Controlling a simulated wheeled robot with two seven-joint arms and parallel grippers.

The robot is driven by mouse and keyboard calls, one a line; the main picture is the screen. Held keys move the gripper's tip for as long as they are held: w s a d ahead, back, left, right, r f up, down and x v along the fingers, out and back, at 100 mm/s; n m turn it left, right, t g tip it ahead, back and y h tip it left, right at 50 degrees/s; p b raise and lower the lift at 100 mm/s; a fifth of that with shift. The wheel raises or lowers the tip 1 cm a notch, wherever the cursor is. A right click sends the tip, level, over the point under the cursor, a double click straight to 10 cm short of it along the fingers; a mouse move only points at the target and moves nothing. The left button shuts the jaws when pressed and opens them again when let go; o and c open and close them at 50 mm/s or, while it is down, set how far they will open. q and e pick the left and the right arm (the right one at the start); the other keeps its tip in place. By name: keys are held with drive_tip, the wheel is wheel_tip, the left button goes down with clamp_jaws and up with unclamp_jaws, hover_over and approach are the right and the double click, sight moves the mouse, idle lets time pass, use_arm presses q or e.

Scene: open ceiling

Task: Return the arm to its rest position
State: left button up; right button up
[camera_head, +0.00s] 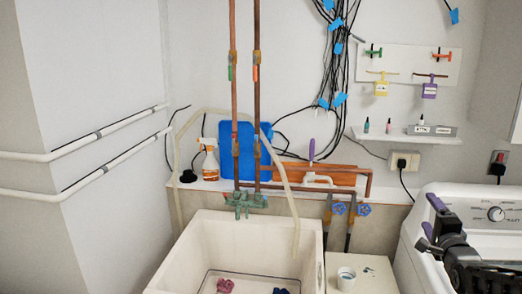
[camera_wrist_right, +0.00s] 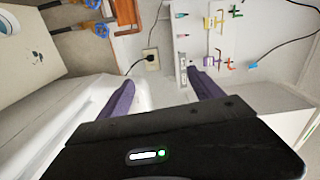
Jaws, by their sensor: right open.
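My right gripper (camera_head: 432,216) is at the right of the head view, in front of the white washing machine (camera_head: 484,206). Its purple fingers stand apart in the right wrist view (camera_wrist_right: 163,90), with nothing between them. Its dark arm comes in from the lower right corner. My left gripper and arm do not show in either view.
A white sink (camera_head: 262,225) stands at the centre, with pink and blue items inside. A wall shelf (camera_head: 405,135) and a hook board (camera_head: 410,65) hang behind. Pipes (camera_head: 70,145) run along the left wall.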

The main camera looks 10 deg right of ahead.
wheel_tip(320, 180, down, 16)
drive_tip(key=s+a+n+g+y+b, duration=0.1)
drive_tip(key=s+a+n+g, duration=0.15)
drive_tip(key=n+g, duration=0.2)
drive_tip(key=s+a+f+n+g+y+b, duration=0.1)
drive_tip(key=s+a+f+n+y+b, duration=0.15)
drive_tip(key=a+f, duration=0.7)
drive_tip(key=s+a+f+n+g+y+b, duration=0.25)
drive_tip(key=a+f, duration=0.35)
drive_tip(key=f, duration=0.6)
use_arm(q)
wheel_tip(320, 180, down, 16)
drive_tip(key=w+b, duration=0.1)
drive_tip(key=b, duration=0.9)
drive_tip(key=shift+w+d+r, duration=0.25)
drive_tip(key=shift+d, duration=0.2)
use_arm(e)
drive_tip(key=s+a+f+n+g+y, duration=0.2)
drive_tip(key=s+a+f+n+g, duration=0.2)
drive_tip(key=s+a+f, duration=0.9)
drive_tip(key=s+a+f+n+g+y, duration=0.1)
drive_tip(key=s+a+f+n+g, duration=0.3)
drive_tip(key=s+a+f, duration=0.9)
drive_tip(key=a+f+n, duration=0.1)
drive_tip(key=a, duration=0.4)
drive_tip(key=shift+f+y, duration=0.15)
drive_tip(key=shift+y, duration=0.25)
